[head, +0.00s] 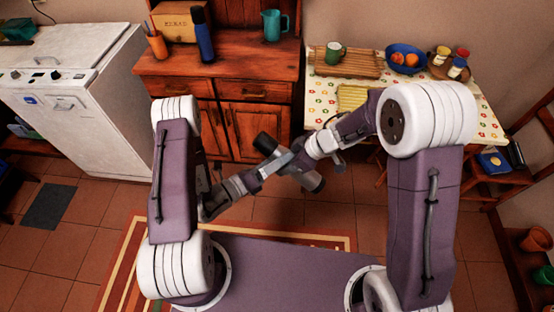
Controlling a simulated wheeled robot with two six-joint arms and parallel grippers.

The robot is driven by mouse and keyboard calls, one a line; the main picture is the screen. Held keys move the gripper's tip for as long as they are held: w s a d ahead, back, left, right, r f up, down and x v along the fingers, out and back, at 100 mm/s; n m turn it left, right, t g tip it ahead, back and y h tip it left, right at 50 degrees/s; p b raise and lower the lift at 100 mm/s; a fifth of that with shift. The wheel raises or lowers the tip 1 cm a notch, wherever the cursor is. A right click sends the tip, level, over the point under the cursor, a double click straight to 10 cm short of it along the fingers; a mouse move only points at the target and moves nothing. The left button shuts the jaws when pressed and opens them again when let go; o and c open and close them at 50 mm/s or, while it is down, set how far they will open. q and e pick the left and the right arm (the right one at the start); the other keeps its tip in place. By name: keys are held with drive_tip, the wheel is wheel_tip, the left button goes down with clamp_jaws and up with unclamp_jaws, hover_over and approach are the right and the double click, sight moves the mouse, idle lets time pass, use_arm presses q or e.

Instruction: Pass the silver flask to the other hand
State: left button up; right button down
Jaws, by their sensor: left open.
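The silver flask (311,180) is held in the air in the middle of the head view, tilted, with its dark end up to the left and its grey end down to the right. My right gripper (305,158) comes in from the right and is shut on the flask near its middle. My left gripper (276,164) is open and reaches in from the lower left, its fingers at the flask's middle. The fingers of both grippers overlap the flask in this view, so whether the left fingers touch it cannot be told.
A wooden cabinet (260,90) behind holds a blue bottle (203,40), a teal jug (272,25) and an orange cup (157,45). A table (482,124) at right carries a green mug (335,53), a blue bowl (406,60) and jars. A white appliance (95,110) stands left.

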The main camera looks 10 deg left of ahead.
use_arm(q)
clamp_jaws()
use_arm(e)
drive_tip(key=shift+c, duration=2.1)
unclamp_jaws()
drive_tip(key=shift+r, duration=0.1)
